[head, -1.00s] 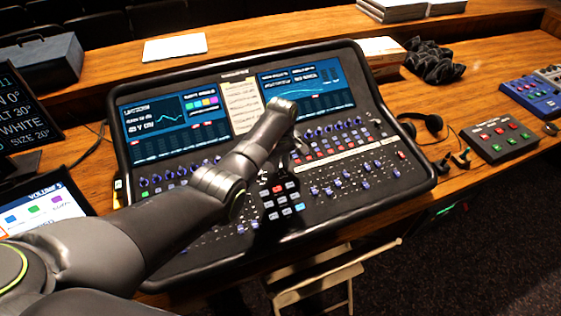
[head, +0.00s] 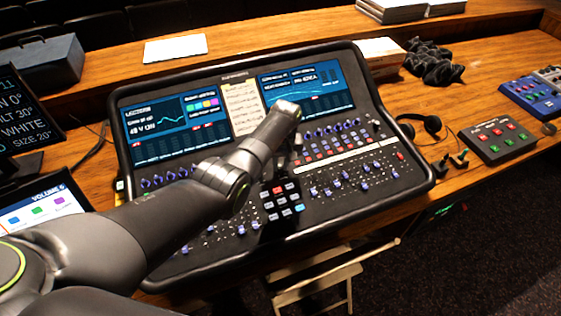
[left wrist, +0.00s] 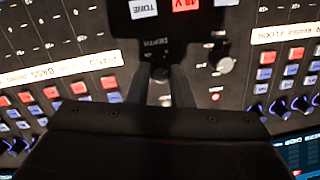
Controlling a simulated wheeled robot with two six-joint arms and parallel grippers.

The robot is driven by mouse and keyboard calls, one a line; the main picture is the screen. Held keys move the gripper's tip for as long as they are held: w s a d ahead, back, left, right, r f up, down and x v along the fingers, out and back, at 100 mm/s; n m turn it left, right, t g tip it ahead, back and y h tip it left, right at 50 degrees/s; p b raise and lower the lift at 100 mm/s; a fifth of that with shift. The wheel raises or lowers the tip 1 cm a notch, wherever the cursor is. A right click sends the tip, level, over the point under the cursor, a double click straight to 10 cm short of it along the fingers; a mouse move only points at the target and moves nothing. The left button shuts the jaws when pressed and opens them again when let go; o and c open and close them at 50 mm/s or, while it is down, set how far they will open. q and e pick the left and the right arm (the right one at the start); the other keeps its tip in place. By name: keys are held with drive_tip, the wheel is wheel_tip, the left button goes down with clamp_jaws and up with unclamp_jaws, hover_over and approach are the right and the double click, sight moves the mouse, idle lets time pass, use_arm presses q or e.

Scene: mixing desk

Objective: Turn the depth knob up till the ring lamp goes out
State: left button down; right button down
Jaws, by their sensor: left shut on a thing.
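The mixing desk (head: 290,215) fills the middle of the head view. The left wrist view shows a dark panel with a label reading DEPTH (left wrist: 155,43). My left gripper (left wrist: 160,72) points at the panel just beside this label, its two fingers close together. The depth knob is between or behind the fingers and mostly hidden, so its pointer cannot be read. In the head view my left gripper (head: 296,150) is down at the desk's middle, partly hidden by its own wrist. I cannot make out the ring lamp. My right gripper is not in view.
Another knob with a light mark (left wrist: 225,65) is close to the right of the fingers. Rows of blue knobs (head: 333,131) and lit buttons (head: 283,199) surround the gripper. Headphones (head: 424,124) and a button box (head: 497,139) lie to the right.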

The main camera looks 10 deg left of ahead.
use_arm(q)
drive_tip(key=m+p, duration=0.1)
drive_tip(key=m, duration=0.5)
drive_tip(key=shift+d+y, duration=0.1)
drive_tip(key=shift+y, duration=0.2)
drive_tip(key=shift+m, duration=0.4)
drive_tip(key=c, duration=1.3)
unclamp_jaws()
drive_tip(key=shift+r+p, duration=0.35)
drive_tip(key=shift+r, duration=0.15)
drive_tip(key=r, duration=0.5)
drive_tip(key=shift+d+p, duration=0.3)
drive_tip(key=shift+d, duration=0.1)
wheel_tip(320, 180, up, 11)
drive_tip(key=d+b, duration=0.1)
drive_tip(key=b, duration=0.1)
drive_tip(key=shift+d+r, duration=0.15)
drive_tip(key=shift+r, duration=0.05)
